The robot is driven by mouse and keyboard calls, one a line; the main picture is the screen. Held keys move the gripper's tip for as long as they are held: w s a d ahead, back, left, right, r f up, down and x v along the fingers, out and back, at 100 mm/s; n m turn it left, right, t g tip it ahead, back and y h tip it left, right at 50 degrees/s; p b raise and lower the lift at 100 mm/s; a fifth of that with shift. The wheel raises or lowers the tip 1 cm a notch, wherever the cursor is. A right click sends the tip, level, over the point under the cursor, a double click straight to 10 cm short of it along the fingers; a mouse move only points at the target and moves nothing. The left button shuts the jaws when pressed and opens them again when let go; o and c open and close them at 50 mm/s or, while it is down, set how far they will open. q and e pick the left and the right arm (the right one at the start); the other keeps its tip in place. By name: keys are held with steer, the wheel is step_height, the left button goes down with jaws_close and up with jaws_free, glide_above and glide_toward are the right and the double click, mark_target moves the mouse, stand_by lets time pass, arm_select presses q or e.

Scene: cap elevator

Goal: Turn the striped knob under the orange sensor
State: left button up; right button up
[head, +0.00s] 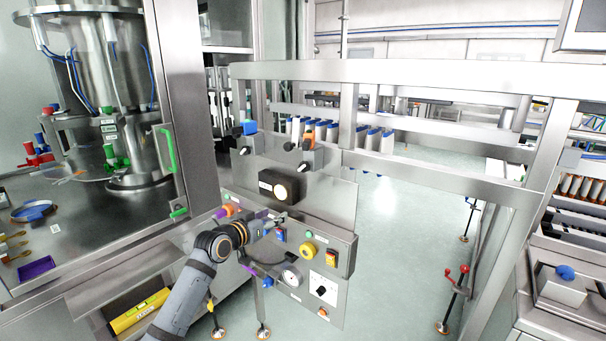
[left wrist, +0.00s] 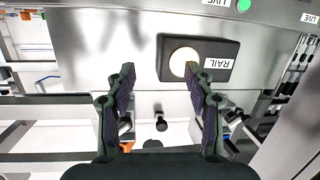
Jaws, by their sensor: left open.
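The orange sensor (head: 309,131) sits at the top edge of the steel panel in the head view, above a small dark knob (head: 303,167); stripes on it are too small to tell. In the left wrist view, which looks upside down, an orange part (left wrist: 127,146) and a dark knob (left wrist: 125,123) show partly behind the left finger. Another black knob (left wrist: 160,121) shows between the fingers. My left gripper (head: 287,219) is open and empty, below the black lamp box in the head view. Its spread fingers also show in the wrist view (left wrist: 158,74). My right gripper is not in view.
A black RAIL box (head: 270,186) with a round lamp juts from the panel. A lower control box (head: 318,262) carries a yellow button (head: 307,250), switches and a dial. A blue sensor (head: 250,127) stands left of the orange one. Steel rails run behind the panel.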

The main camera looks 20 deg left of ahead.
mark_target(300, 168)
arm_select(q)
steer(key=s+d+r+m+t+h, duration=0.1)
steer(key=s+d+r+h, duration=0.1)
steer(key=r, duration=0.5)
steer(key=s+d+r+m+t+h, duration=0.1)
steer(key=d+r+m, duration=0.1)
steer(key=r, duration=0.5)
steer(key=p+x, duration=0.1)
steer(key=x, duration=0.4)
steer(key=p+x, duration=0.2)
steer(key=x, duration=0.3)
steer(key=shift+w+d+f, duration=0.2)
steer(key=shift+f, duration=0.05)
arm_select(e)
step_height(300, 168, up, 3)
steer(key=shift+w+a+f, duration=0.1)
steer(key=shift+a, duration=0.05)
arm_select(q)
steer(key=shift+n, duration=0.3)
jaws_close()
